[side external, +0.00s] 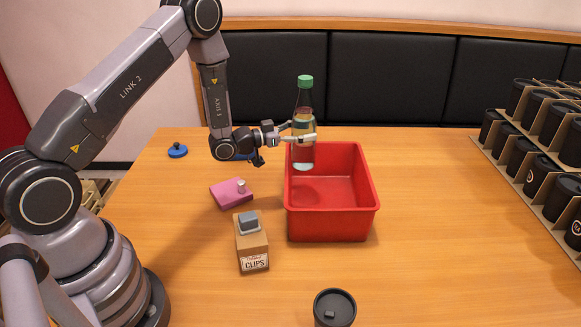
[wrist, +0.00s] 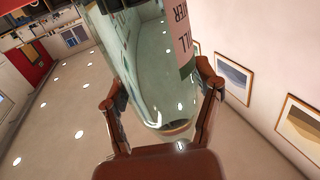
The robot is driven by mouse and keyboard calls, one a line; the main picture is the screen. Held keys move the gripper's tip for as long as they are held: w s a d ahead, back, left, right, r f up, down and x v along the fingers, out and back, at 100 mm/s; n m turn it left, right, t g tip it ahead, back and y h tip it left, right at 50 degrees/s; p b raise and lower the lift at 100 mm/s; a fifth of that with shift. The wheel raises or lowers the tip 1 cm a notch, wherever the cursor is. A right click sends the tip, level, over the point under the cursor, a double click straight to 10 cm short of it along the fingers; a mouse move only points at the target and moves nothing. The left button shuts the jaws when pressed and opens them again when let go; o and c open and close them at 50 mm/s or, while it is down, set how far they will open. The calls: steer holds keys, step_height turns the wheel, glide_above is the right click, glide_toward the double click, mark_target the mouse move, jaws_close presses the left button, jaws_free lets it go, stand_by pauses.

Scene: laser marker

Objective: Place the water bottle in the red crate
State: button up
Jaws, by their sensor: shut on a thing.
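The water bottle (side external: 303,125) is clear with a green cap and stands upright in my gripper (side external: 302,137) in the side external view. My gripper is shut around its body. In the wrist view the bottle (wrist: 150,70) fills the middle, with part of its label showing, and my gripper's two fingers (wrist: 162,98) are on either side of it. The red crate (side external: 333,226) sits on the table and looks empty where its floor shows. The bottle overlaps the crate's back left corner in the picture, with its base appearing below the back rim; its exact height there is hard to tell.
A cardboard clips box (side external: 252,246) with a grey piece on top and a pink block (side external: 229,195) stand left of the crate. A black lidded cup (side external: 334,308) is at the front. Trays of black cups (side external: 540,150) line the right. The table (side external: 430,230) right of the crate is clear.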

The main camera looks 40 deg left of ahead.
mark_target(303, 158)
steer(key=shift+f, duration=3.4)
steer(key=shift+f, duration=0.6)
steer(key=o, duration=1.2)
steer(key=shift+f, duration=0.1)
steer(key=shift+o, duration=0.2)
